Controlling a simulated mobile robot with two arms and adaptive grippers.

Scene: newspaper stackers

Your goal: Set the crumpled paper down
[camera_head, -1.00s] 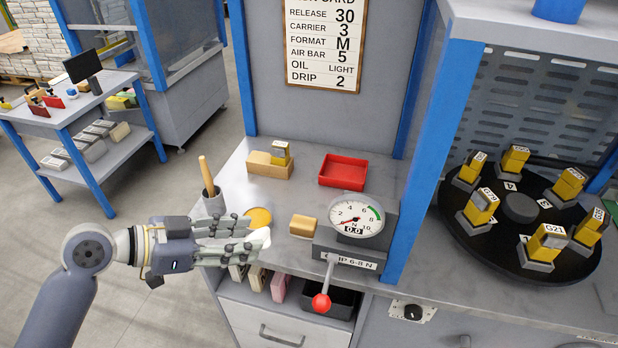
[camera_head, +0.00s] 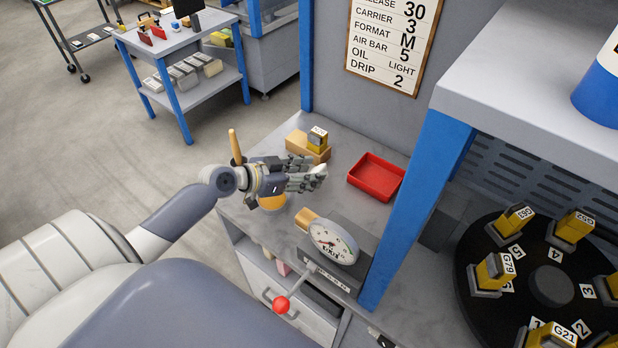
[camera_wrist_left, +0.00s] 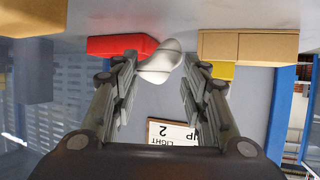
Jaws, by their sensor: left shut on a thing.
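The crumpled paper (camera_wrist_left: 158,62) is a white, rounded, lumpy piece between the fingertips of my left gripper (camera_wrist_left: 156,68) in the left wrist view. In the head view my left gripper (camera_head: 310,175) reaches in from the left above the bench, with a small white bit of the paper (camera_head: 321,169) at its fingertips. The gripper is shut on the paper and holds it above the bench top. Most of the paper is hidden by the fingers in the head view. My right gripper is not in view.
A red tray (camera_head: 376,177) lies to the right of my left gripper. A tan block with a yellow-and-grey piece (camera_head: 317,140) stands behind it. A dial gauge (camera_head: 333,243) with a red-knobbed lever (camera_head: 281,305) stands in front. A black turntable (camera_head: 551,286) is at right.

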